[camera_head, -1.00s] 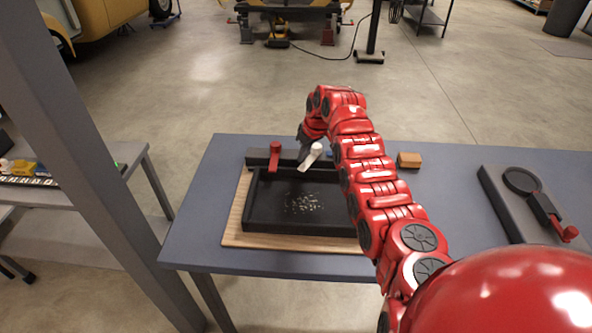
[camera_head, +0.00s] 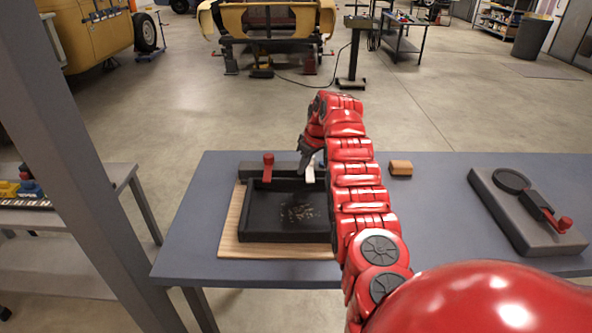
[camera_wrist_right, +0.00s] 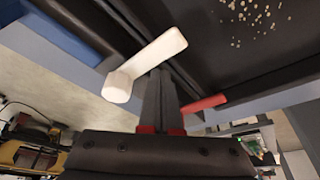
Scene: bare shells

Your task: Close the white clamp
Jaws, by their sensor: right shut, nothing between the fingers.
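The white clamp (camera_head: 309,171) is a small white lever at the back edge of a black tray fixture (camera_head: 285,236) on the table. In the right wrist view the white clamp (camera_wrist_right: 146,66) lies slanted, its thick knob end at lower left and its arm reaching over the tray's dark rim. My right gripper (camera_head: 305,150) is beside the white clamp at the back of the tray, partly hiding it. In the right wrist view its fingers (camera_wrist_right: 160,85) are together and empty, close to the clamp's arm; I cannot tell if they touch it. My left gripper is not in view.
A red clamp (camera_head: 268,166) stands at the tray's back left. The tray sits on a wooden board (camera_head: 232,225). A brown block (camera_head: 400,167) and a grey fixture with a red-knobbed lever (camera_head: 500,200) lie to the right. A grey post (camera_head: 85,140) rises at left.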

